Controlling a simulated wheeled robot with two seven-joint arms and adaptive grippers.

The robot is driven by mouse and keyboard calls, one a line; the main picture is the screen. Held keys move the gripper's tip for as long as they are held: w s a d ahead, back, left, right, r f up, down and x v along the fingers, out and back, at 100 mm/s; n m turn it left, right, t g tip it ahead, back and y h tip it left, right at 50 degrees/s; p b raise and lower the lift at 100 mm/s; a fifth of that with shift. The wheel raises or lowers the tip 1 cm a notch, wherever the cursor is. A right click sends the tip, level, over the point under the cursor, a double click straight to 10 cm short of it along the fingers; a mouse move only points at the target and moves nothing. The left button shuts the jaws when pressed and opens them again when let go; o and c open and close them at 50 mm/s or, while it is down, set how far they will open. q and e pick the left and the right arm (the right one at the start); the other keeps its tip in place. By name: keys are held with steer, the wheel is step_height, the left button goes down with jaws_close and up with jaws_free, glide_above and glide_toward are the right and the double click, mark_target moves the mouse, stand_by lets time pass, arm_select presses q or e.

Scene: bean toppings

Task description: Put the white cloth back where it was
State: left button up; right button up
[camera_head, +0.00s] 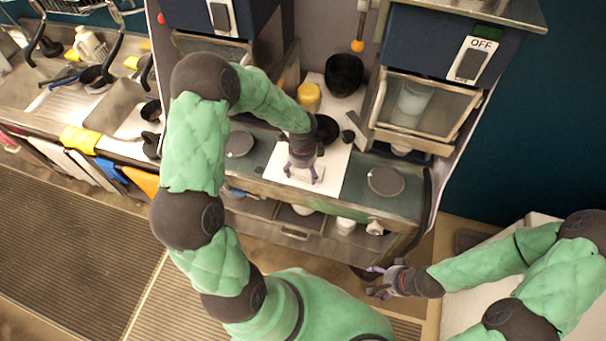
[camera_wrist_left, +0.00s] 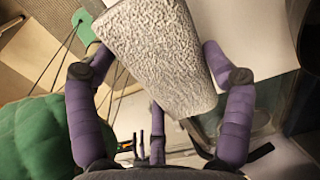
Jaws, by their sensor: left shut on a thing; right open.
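The white cloth (camera_wrist_left: 160,55) is textured and folded into a thick block. In the left wrist view it lies between the purple fingers of my left gripper (camera_wrist_left: 157,72), which is shut on it. In the head view my left gripper (camera_head: 303,174) points down over a white board (camera_head: 325,195) on the middle of the counter. There the cloth is hard to tell from the board, and I cannot tell whether it touches it. My right gripper (camera_head: 376,280) is open and empty, low at the right, in front of the counter.
A black bowl (camera_head: 344,74), a yellow-lidded jar (camera_head: 309,95) and a black pan (camera_head: 326,129) stand behind the left gripper. Round grey lids (camera_head: 385,181) lie on either side of the board. Two dispensers flank it, the right one marked OFF (camera_head: 474,58). A sink (camera_head: 113,97) is at left.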

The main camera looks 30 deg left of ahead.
mark_target(303, 175)
arm_select(q)
step_height(303, 175, down, 3)
steer(key=shift+w+a+f, duration=0.1)
steer(key=shift+w+f, duration=0.05)
steer(key=shift+f, duration=0.05)
steer(key=shift+f, duration=0.15)
steer(key=o, duration=1.1)
steer(key=shift+o, duration=0.2)
step_height(303, 175, up, 12)
steer(key=shift+r, duration=0.25)
